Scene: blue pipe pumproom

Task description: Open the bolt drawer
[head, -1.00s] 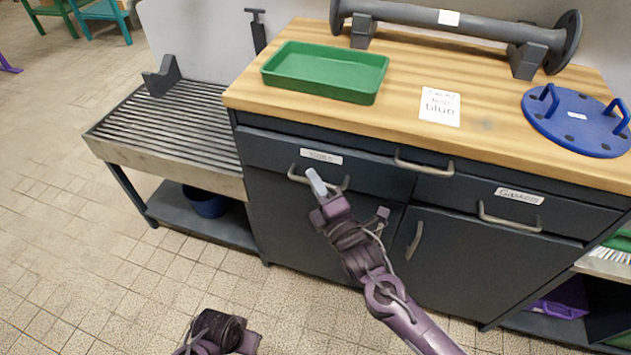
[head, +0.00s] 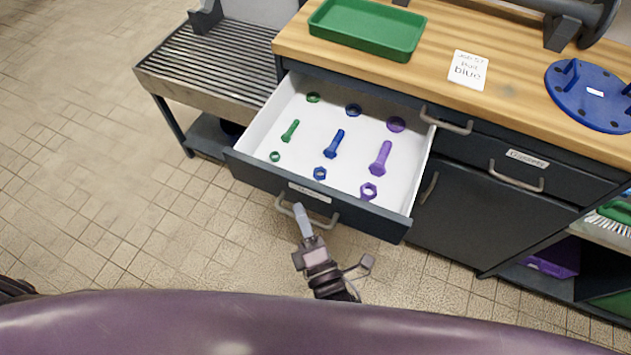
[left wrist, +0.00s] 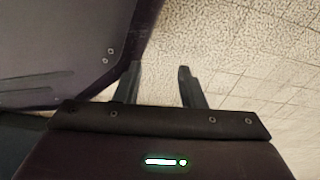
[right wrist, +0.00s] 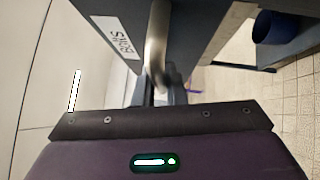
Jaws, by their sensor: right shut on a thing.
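The bolt drawer (head: 262,178) stands pulled well out of the dark cabinet. Its white inside holds green, blue and purple bolts, nuts and rings, such as the purple bolt (head: 380,158) and the blue bolt (head: 334,143). Its front has a label and a metal handle (head: 327,221). My left gripper (left wrist: 160,85) is open and empty above the floor.
A green tray (head: 368,28), a note card (head: 468,70) and a blue flange cover (head: 592,95) lie on the wooden top. Other closed drawers are to the right. A slatted bench (head: 210,62) stands at left. The floor in front is clear.

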